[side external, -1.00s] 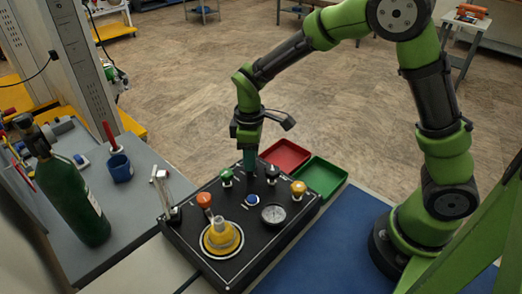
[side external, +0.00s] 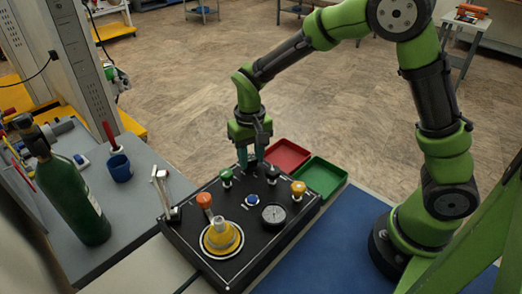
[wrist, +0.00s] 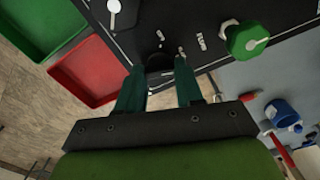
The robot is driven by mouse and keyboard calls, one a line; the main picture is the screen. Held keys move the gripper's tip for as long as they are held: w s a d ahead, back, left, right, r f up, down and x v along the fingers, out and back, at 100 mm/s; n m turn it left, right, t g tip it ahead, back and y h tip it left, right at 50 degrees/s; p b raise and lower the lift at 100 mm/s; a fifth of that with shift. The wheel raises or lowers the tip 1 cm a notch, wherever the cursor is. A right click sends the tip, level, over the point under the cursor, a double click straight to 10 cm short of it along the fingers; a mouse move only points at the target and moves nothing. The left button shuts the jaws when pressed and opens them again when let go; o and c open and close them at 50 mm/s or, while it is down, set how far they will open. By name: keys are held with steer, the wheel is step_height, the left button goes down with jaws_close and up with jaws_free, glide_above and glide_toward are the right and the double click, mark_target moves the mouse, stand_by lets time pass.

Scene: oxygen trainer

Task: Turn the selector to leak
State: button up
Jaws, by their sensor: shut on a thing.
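The black control panel (side external: 185,243) lies on the bench, with several knobs and a gauge. My gripper (side external: 252,165) points down at the panel's back edge, between the green knob (side external: 226,177) and the black knob (side external: 272,173). In the wrist view, my gripper (wrist: 160,70) has its two teal fingers on either side of a small dark selector knob (wrist: 160,60) and is shut on it. The fingers hide much of the selector, so I cannot tell where it points. White labels (wrist: 201,43) beside it are too small to read.
The red tray (side external: 287,155) and green tray (side external: 320,176) stand just behind the panel. An orange knob (side external: 204,200), a yellow domed part (side external: 221,237) and a gauge (side external: 273,213) stand on the panel. A dark green cylinder (side external: 73,203) stands at the left.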

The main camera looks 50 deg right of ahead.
mark_target(251, 160)
steer(key=m, duration=0.4)
steer(key=shift+m, duration=2.2)
steer(key=o, duration=1)
steer(key=shift+o, duration=0.2)
step_height(251, 160, up, 17)
